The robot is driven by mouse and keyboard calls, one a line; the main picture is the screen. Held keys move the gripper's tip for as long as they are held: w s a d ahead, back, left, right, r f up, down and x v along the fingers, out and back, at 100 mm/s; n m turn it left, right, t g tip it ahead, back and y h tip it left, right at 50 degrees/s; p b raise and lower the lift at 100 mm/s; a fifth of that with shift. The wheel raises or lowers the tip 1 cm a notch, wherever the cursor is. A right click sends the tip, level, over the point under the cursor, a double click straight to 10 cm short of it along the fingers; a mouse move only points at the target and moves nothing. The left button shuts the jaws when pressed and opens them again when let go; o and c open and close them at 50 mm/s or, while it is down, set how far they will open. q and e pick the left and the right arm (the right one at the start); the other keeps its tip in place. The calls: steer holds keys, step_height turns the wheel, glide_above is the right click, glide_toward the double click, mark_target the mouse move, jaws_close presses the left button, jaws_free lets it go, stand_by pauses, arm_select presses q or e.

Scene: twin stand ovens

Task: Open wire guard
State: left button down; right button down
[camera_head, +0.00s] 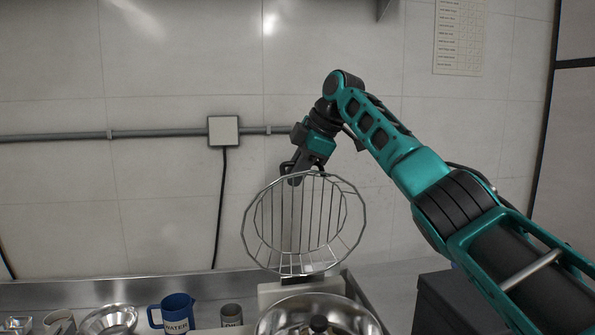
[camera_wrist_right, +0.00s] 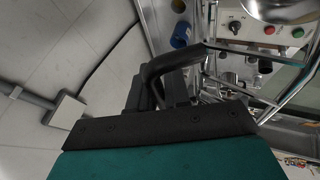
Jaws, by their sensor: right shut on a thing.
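The wire guard (camera_head: 290,274) is a round metal cage in the middle of the head view. It stands tilted up above the mixer's steel bowl (camera_head: 364,318), with its open ring facing me. My right gripper (camera_head: 292,174) is shut on the guard at its upper left edge. In the right wrist view the dark fingers of my right gripper (camera_wrist_right: 178,75) sit against the guard's metal bars (camera_wrist_right: 290,95); the exact contact is partly hidden. The bowl also shows at the top of that view (camera_wrist_right: 285,8). My left gripper is not in view.
A blue water jug (camera_head: 173,314), a grey mug (camera_head: 231,315) and metal bowls (camera_head: 108,320) stand on the counter to the left. A dark box (camera_head: 436,300) is at the right. A wall socket box (camera_head: 223,131) and conduit (camera_head: 60,138) run behind.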

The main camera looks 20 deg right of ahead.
steer(key=shift+f, duration=0.1)
steer(key=c, duration=1.4)
jaws_free()
steer(key=shift+c, duration=0.2)
steer(key=v, duration=1.3)
steer(key=shift+w+f, duration=0.1)
